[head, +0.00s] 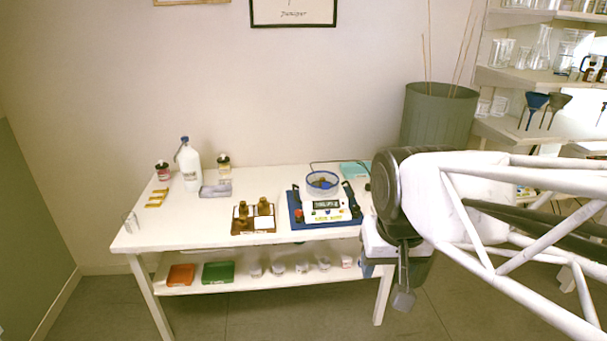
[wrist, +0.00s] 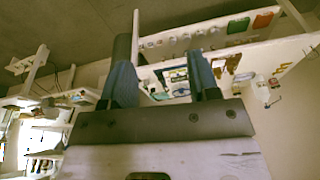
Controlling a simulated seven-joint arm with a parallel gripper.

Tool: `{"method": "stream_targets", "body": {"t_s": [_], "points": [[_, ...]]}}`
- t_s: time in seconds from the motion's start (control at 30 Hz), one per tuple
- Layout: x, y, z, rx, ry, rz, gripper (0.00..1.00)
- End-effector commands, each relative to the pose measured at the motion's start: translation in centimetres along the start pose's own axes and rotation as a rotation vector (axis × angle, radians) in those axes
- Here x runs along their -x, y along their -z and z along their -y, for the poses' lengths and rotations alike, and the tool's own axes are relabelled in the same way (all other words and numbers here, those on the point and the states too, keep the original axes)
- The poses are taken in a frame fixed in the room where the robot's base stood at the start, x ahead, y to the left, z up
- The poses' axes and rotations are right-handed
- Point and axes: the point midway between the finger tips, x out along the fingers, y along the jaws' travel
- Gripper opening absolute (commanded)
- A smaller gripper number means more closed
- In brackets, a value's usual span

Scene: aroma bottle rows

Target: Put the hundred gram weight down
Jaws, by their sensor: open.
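My gripper (head: 403,292) hangs at the right front of the table, out past its right end and well apart from the bottles and scale. In the wrist view its two fingers (wrist: 163,80) stand apart with nothing between them. A white scale (head: 326,207) with a lit display stands on a blue mat, with a clear dish (head: 322,181) on top. Something small and dark yellow shows in the dish, too small to identify. I cannot make out the hundred gram weight for certain in either view.
The white table (head: 160,231) holds a brown rack (head: 253,222) with amber bottles, a white jug (head: 188,166), jars and yellow pieces (head: 156,197). A lower shelf holds an orange box (head: 181,274), a green box (head: 217,272) and several cups. The table's left front is mostly bare.

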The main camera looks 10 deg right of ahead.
Motion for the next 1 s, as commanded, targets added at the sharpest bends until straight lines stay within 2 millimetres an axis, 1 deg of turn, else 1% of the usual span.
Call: {"method": "stream_targets", "body": {"t_s": [0.03, 0.1, 0.2, 0.3, 1.0], "points": [[-0.3, -1.2, -0.1, 0.020, 0.000, -0.004, 0.55], [-0.6, -2.3, -0.2, 0.045, 0.001, -0.007, 0.55], [-1.0, -3.4, -0.3, 0.070, 0.001, -0.011, 0.55], [-1.2, -4.0, -0.3, 0.084, 0.001, -0.011, 0.55], [-1.2, -4.1, -0.3, 0.086, 0.001, -0.011, 0.55]]}}
